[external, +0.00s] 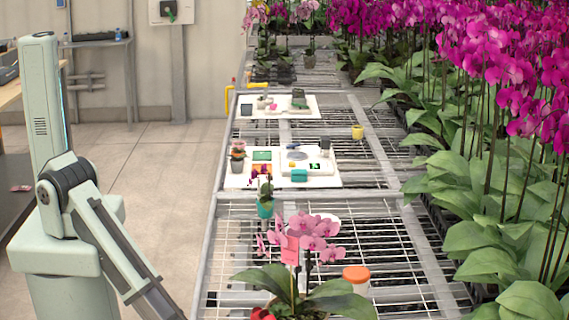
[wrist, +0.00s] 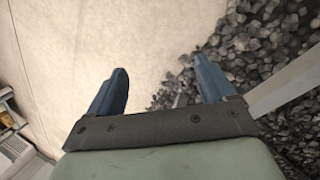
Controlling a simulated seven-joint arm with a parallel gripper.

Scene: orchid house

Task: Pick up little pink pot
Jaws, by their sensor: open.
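My gripper (wrist: 160,72) is open in the wrist view, with two blue fingers wide apart and nothing between them. It faces pale floor and dark gravel. In the external view my arm runs off the bottom edge, so my gripper is hidden there. A small pinkish-grey pot with a plant (external: 238,160) stands at the left end of the middle white tray (external: 325,181). A tiny pink item (external: 273,106) lies on the far white tray (external: 246,97). I cannot tell which of these is the little pink pot. Neither shows in the wrist view.
A large pink orchid (external: 311,233) and an orange-lidded tub (external: 357,276) stand at the near end of the wire bench. A teal pot (external: 265,208) stands behind them. A yellow pot (external: 357,132) is farther back. Dense orchids (external: 500,80) fill the right side. Open floor lies left.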

